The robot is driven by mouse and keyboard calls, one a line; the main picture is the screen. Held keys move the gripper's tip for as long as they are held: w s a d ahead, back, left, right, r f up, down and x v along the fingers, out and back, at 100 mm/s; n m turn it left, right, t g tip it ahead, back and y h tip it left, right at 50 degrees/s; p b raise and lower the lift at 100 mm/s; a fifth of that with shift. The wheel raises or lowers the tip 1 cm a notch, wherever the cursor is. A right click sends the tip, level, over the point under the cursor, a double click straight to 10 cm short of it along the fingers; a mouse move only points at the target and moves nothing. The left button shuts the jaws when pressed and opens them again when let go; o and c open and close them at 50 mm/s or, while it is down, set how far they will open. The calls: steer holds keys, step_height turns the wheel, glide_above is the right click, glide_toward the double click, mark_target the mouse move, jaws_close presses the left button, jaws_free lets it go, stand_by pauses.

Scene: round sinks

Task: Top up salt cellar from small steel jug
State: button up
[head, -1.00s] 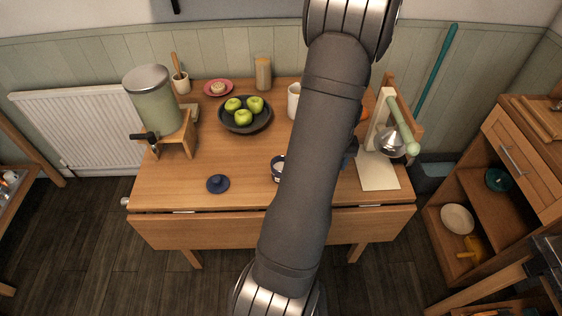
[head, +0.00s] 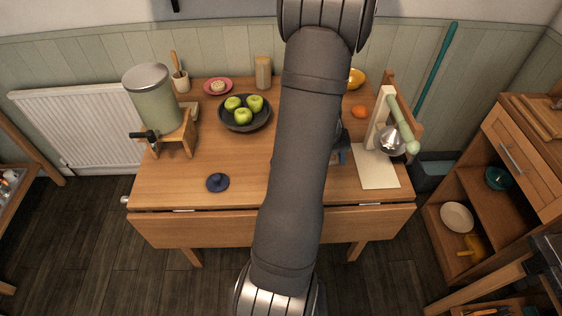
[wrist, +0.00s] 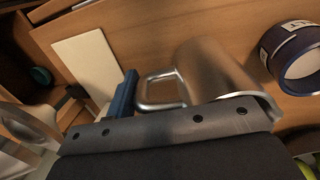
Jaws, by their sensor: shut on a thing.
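The small steel jug (wrist: 215,72) is in the wrist view, with its loop handle towards my gripper (wrist: 124,98). My gripper is shut on the jug; the exact contact is partly hidden. I cannot tell how far the jug is tilted. The salt cellar (wrist: 291,58), a dark blue round pot with a pale label and pale inside, stands on the table to the right of the jug, apart from it in the picture. In the head view my arm hides the cellar and most of the jug. A dark blue knobbed lid (head: 217,182) lies on the table.
A bowl of green apples (head: 245,118), a canister on a wooden stand (head: 155,105) and a pink plate (head: 218,86) stand left of my arm. The table's front left is mostly clear.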

steer(key=shift+w+a+r+h, duration=0.15)
steer(key=shift+a+r+h, duration=0.8)
steer(key=shift+h, duration=0.25)
steer(key=shift+w+a+r+h, duration=0.1)
steer(key=shift+a+r+h, duration=0.8)
steer(key=shift+h, duration=0.3)
steer(key=shift+a+r+g+h, duration=0.15)
steer(key=shift+a+r+h, duration=0.05)
steer(key=shift+r+h, duration=0.55)
steer(key=shift+a+r+g+h, duration=0.15)
steer(key=shift+r+h, duration=0.4)
steer(key=shift+h, duration=0.3)
steer(key=shift+a+r+h, duration=0.15)
steer(key=shift+r+h, duration=0.2)
steer(key=shift+h, duration=0.15)
